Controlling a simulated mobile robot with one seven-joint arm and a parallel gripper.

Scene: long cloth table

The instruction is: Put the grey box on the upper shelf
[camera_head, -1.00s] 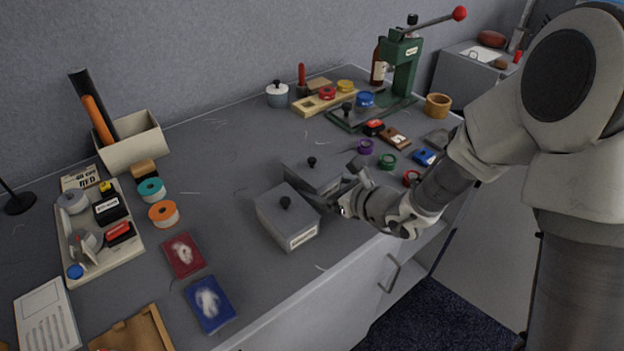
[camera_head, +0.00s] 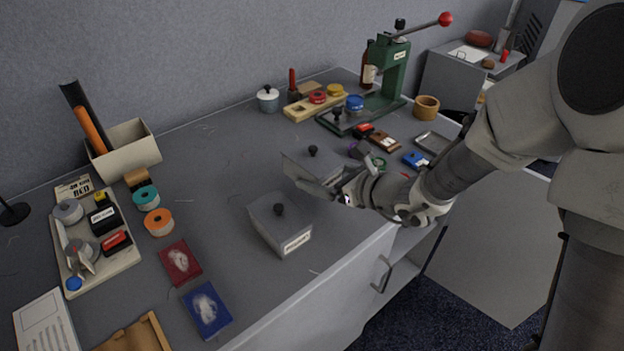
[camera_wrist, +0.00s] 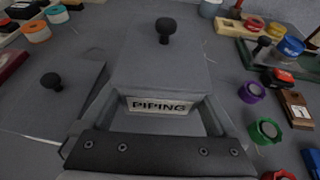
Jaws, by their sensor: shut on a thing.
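A grey lidded box (camera_head: 312,168) with a black knob is held in my gripper (camera_head: 343,190), slightly above the table. In the wrist view this box (camera_wrist: 160,65) fills the middle, and its label reads "PIPING". My gripper is shut on it at the label end. A second, similar grey box (camera_head: 275,222) stands on the table just to the left and nearer; it also shows in the wrist view (camera_wrist: 50,100). Its label is too small to read. I cannot make out which surface is the upper shelf.
Below the table's front edge is a handle (camera_head: 382,272), with an open space beside it. A large grey panel (camera_head: 495,240) stands to the right. A green press (camera_head: 388,75), tape rolls and a tray (camera_head: 432,143) crowd the back right. The table's centre is mostly clear.

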